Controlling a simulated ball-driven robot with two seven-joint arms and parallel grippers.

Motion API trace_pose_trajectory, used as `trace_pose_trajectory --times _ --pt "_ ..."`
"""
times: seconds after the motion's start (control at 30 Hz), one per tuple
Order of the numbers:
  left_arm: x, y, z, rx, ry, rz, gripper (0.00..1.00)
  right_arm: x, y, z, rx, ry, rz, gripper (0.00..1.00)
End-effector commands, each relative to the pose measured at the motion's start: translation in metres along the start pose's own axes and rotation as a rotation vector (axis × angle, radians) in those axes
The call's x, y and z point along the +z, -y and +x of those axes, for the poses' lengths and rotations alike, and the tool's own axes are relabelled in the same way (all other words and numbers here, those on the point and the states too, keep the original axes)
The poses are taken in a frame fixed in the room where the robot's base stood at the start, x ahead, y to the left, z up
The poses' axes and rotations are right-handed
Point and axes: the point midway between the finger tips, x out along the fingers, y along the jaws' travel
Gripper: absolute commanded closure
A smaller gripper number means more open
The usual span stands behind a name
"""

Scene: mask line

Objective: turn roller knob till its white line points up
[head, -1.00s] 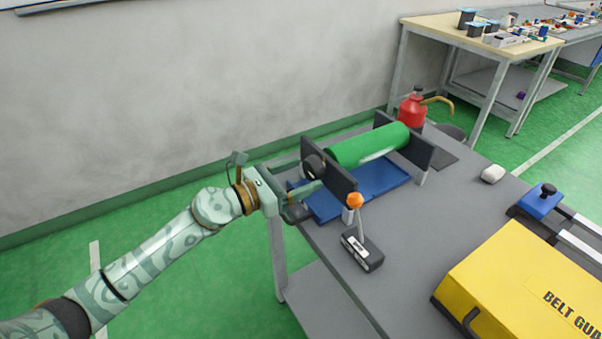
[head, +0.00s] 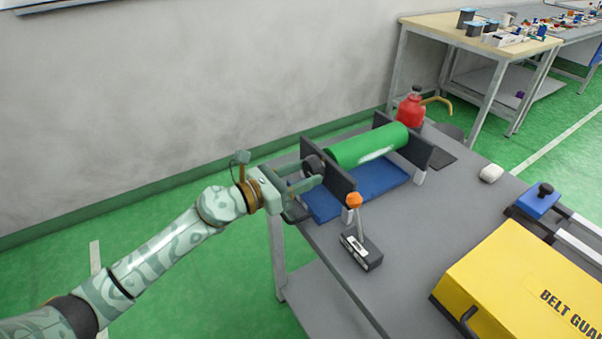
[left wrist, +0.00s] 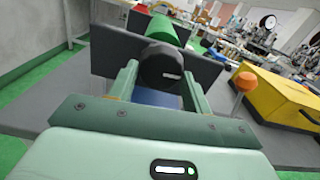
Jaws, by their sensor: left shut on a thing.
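The roller knob (head: 313,162) is dark and round, on the near left end of the green roller (head: 368,147). In the left wrist view the knob (left wrist: 158,63) sits between my finger tips. Its short white line (left wrist: 171,77) shows on the lower right of the knob's face and lies nearly level in that picture. My left gripper (head: 307,173) is shut on the knob, with one finger on each side; the left wrist view shows both fingers (left wrist: 160,78). The finger contact is partly hidden in the head view. My right gripper is not in view.
Dark end plates (head: 341,186) carry the roller above a blue tray (head: 381,180). A lever box with an orange ball (head: 354,200) stands close by. A red can (head: 411,110) is behind, and a yellow belt guard (head: 525,285) at right. The grey table (head: 430,220) is clear between.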

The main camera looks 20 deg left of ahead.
Motion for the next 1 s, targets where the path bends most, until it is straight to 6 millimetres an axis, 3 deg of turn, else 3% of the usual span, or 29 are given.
trace_pose_trajectory --times 1.0 --pt "0.005 0.002 0.0 0.001 0.002 -0.912 0.74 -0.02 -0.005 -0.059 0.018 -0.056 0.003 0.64"
